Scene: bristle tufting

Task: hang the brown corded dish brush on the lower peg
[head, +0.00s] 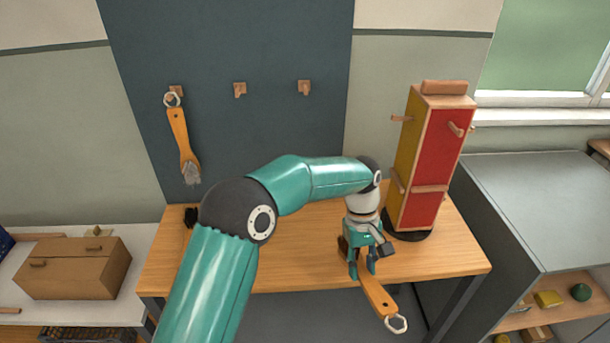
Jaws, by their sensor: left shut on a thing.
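The brown corded dish brush (378,296) has an orange handle with a pale cord loop (397,323) at its near end. My left gripper (362,273) is shut on it, over the front part of the wooden table. Its head is mostly hidden behind the gripper, with a dark brown part showing at the left. The handle points toward the front right, past the table's front edge. A red and yellow post (432,160) stands right of the gripper, with a lower peg (430,189) and an upper peg (455,129) on its red face. My right gripper is not in view.
A grey-bristled brush (182,145) hangs from the left wall hook; two other hooks (240,89) are empty. A small black object (190,216) is at the table's left. A cardboard box (73,268) stands left, a grey cabinet (545,205) right. The table's middle is clear.

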